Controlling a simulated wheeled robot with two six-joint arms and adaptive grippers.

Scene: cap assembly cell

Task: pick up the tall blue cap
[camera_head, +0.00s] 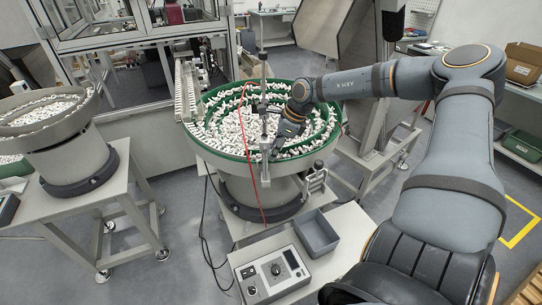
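My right arm reaches in from the right, and my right gripper (279,146) points down into the green-lined feeder bowl (212,143), over its right half. The bowl is full of small white and grey caps (232,122). I cannot make out a tall blue cap among them; the parts under the gripper are hidden by it. The gripper's fingers are small and dark here, so I cannot tell whether they are open or shut or touch any cap. My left gripper is not in view.
A metal post (263,85) and a thin red cable (243,112) stand close to the gripper. A grey bin (317,234) and a control box (270,274) sit on the table in front. A second feeder bowl (78,125) is at the left.

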